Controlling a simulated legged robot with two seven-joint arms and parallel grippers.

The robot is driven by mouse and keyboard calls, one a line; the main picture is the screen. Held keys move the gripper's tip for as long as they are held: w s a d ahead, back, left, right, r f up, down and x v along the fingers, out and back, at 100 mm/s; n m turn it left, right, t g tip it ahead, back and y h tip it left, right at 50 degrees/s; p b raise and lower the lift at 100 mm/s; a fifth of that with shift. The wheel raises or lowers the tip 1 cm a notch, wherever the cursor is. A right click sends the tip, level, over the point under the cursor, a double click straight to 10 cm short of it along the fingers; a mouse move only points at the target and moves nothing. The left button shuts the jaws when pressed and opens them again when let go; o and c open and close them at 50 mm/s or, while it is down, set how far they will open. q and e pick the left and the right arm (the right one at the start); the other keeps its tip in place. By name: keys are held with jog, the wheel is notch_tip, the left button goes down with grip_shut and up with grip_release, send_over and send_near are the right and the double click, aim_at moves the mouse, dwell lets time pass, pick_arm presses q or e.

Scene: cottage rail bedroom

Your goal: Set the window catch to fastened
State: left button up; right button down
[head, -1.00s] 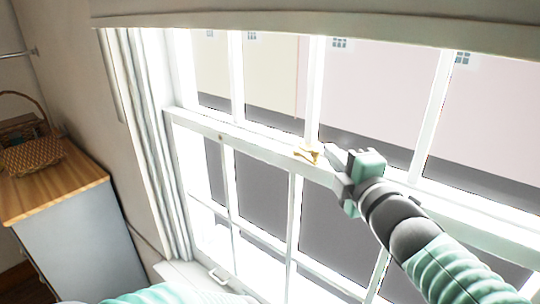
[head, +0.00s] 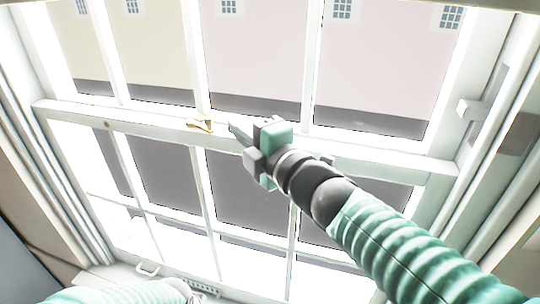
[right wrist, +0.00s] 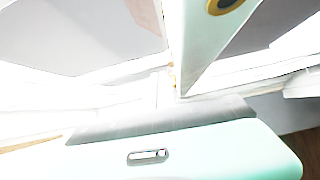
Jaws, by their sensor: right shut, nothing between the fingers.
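The brass window catch (head: 201,125) sits on top of the white meeting rail (head: 160,131) of the sash window, left of centre in the head view. The picture is too coarse to tell how its lever is set. My right gripper (head: 236,131) is shut and empty. Its tip is just right of the catch at about rail height, with a small gap showing between them. In the right wrist view a round brass-coloured piece (right wrist: 222,5) shows at the top edge; I cannot tell whether it belongs to the catch.
White glazing bars cross the panes above and below the rail. A white handle (head: 148,268) is at the bottom of the lower sash. Open air lies in front of the panes left of my right arm.

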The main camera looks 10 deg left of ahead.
jog(key=p+v, duration=0.5)
jog(key=v, duration=0.7)
jog(key=shift+s+a, duration=0.1)
